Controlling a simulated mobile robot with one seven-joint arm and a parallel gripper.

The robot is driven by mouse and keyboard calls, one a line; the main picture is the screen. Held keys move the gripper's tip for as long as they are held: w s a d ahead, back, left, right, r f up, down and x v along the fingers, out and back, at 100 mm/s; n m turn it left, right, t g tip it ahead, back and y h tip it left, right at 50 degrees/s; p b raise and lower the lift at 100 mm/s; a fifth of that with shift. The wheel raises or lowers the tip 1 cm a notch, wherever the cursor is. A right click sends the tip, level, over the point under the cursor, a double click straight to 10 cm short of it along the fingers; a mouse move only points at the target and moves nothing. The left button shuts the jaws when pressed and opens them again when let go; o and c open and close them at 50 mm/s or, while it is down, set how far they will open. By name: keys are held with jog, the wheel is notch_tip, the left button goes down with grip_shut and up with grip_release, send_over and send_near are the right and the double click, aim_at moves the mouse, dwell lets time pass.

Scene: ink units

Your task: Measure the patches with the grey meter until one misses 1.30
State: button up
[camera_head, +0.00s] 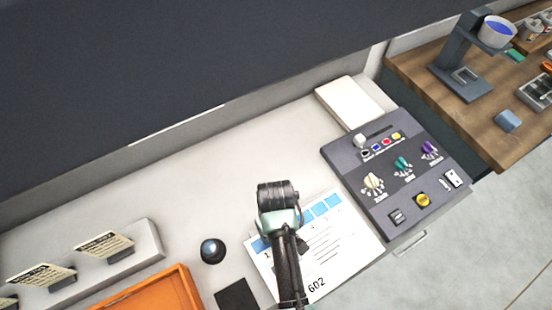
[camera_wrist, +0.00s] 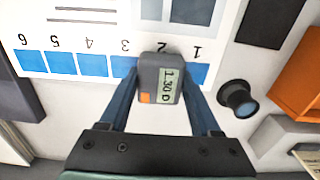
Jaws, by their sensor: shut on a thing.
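My gripper (camera_wrist: 161,92) is shut on the grey meter (camera_wrist: 147,76), a small dark grey block with an orange mark and a pale display. The test sheet (camera_head: 350,250) lies on the light counter, marked 602, with a row of blue patches numbered 1 to 6. The meter covers patch 2. Patch 1 (camera_wrist: 200,72) and patch 3 (camera_wrist: 123,67) show beside it, partly behind the fingers. I cannot tell whether the meter touches the sheet. In the head view my arm hides the meter.
A dark round knob-like object (camera_head: 212,250) and a black square (camera_head: 237,295) lie left of the sheet. An orange tray (camera_head: 150,292) and a card stand (camera_head: 152,243) are farther left. A dark control console (camera_head: 380,215) stands right of the sheet.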

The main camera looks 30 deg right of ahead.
jog(key=shift+f, duration=0.3)
dwell(1.1)
jog(key=shift+r+p, duration=1.4)
jog(key=shift+r, duration=0.1)
